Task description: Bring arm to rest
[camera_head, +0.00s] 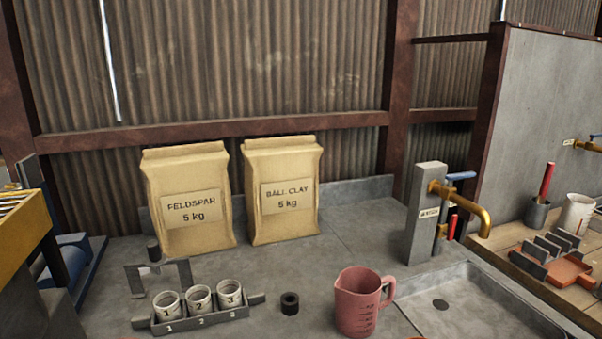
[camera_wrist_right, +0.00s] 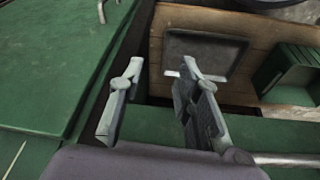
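My right gripper (camera_wrist_right: 160,72) shows in the right wrist view with its two grey fingers spread apart and nothing between them. Below and beyond it are a green surface and a wooden board. The fingers appear clear of the dark grey tray (camera_wrist_right: 236,48) on that board, though the exact height cannot be told. Neither gripper can be made out in the head view, and my left gripper shows in no view.
In the head view a grey bench holds a feldspar bag (camera_head: 190,205), a ball clay bag (camera_head: 282,195), a rack with three numbered cups (camera_head: 200,299), a dark ring (camera_head: 290,303), a pink jug (camera_head: 358,305) and a brass tap (camera_head: 470,205) above a sink (camera_head: 455,305).

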